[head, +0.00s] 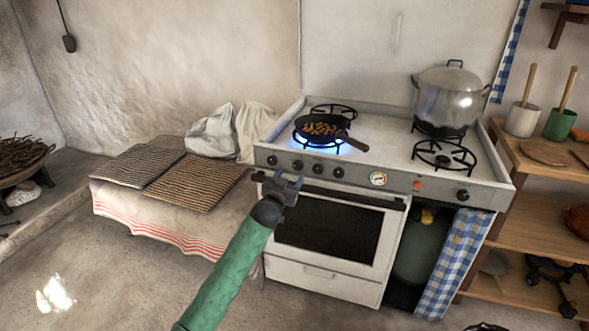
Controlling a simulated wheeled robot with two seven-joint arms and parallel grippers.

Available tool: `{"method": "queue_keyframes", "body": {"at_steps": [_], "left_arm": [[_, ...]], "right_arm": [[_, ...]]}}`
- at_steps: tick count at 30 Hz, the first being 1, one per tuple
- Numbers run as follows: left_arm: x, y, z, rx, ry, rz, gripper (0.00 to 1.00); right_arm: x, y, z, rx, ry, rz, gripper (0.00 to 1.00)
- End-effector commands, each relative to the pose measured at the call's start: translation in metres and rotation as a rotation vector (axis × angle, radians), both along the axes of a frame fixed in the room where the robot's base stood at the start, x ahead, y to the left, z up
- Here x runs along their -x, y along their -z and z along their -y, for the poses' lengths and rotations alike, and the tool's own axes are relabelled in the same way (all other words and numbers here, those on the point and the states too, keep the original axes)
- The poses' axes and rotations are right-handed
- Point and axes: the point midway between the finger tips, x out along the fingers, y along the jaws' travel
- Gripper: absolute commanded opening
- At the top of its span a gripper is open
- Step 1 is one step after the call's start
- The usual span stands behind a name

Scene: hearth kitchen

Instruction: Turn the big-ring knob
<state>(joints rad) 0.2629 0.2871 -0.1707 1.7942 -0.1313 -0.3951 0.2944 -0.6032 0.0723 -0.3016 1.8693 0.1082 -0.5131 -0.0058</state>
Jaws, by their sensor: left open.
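The white stove has a grey front panel (398,182) with a row of dark knobs. Four-burner side knobs sit at the left: a leftmost knob (272,160), a second knob (297,165), a third knob (318,169) and a fourth knob (338,172). Another knob (463,195) is at the far right. I cannot tell which is the big-ring knob. A blue flame (303,139) burns under the frying pan (320,129). My left gripper (288,183) is open and empty, just below the left knobs in the picture, seemingly apart from them. My right gripper is not in view.
The oven door handle (352,197) is close to my left gripper. The pan's handle (355,144) juts towards the panel. A large pot (449,99) stands at the back right. A cloth-covered ledge (160,228) is at the left. The floor in front is clear.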

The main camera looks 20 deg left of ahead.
Motion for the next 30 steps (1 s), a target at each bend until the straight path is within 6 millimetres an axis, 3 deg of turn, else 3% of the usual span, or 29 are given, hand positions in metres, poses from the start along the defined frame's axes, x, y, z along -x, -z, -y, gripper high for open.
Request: {"method": "queue_keyframes", "body": {"at_steps": [8, 21, 30], "left_arm": [[-0.006, 0.012, -0.006, 0.056, -0.031, -0.073, 0.57], [-0.061, 0.012, -0.003, 0.054, -0.030, -0.070, 0.57], [-0.078, 0.012, -0.003, 0.055, -0.030, -0.071, 0.57]], "right_arm": [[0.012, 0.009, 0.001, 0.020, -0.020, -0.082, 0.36], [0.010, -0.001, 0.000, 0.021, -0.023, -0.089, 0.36], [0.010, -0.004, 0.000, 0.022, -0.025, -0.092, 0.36]]}}
